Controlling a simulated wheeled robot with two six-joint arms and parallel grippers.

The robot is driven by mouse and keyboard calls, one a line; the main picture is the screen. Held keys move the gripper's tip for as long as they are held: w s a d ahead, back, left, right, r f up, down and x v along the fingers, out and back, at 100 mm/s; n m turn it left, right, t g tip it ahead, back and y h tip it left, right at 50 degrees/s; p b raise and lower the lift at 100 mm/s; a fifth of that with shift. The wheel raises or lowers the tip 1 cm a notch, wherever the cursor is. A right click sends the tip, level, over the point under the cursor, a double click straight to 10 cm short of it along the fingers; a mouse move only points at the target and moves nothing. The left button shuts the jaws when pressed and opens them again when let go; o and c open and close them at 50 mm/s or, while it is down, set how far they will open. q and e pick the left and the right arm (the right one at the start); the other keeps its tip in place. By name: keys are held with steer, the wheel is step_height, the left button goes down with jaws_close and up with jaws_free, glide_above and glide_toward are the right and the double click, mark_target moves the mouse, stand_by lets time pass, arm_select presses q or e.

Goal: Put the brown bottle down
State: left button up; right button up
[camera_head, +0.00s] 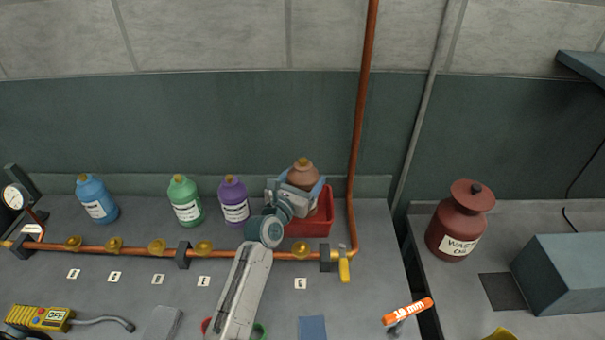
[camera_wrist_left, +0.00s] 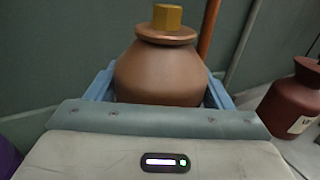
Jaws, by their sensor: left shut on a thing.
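The brown bottle (camera_head: 303,172) has a gold cap and stands upright at the red tray (camera_head: 322,222), behind the copper pipe. It fills the middle of the left wrist view (camera_wrist_left: 160,70). My left gripper (camera_head: 300,190) is shut on it, with a blue finger on each side of its body. The gripper hides the bottle's lower part, so I cannot tell whether its base touches the tray floor. My right gripper is not in view.
Purple (camera_head: 233,201), green (camera_head: 185,201) and blue (camera_head: 97,199) bottles stand left of the tray. A copper pipe (camera_head: 130,249) with gold valves runs in front, and a vertical pipe (camera_head: 361,120) rises right of the tray. A dark red waste jug (camera_head: 460,222) stands further right.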

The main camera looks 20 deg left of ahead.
arm_select(q)
steer(key=shift+f, duration=0.35)
stand_by(0.4)
steer(key=o, duration=1.6)
steer(key=shift+f, duration=0.2)
steer(key=shift+c, duration=0.2)
steer(key=o, duration=0.4)
steer(key=shift+s+r, duration=0.1)
steer(key=shift+r, duration=0.1)
steer(key=shift+r, duration=0.35)
steer(key=s+a+b, duration=0.1)
steer(key=s+a, duration=0.1)
steer(key=s, duration=0.9)
steer(key=shift+s+b, duration=0.4)
steer(key=shift+a+r, duration=0.1)
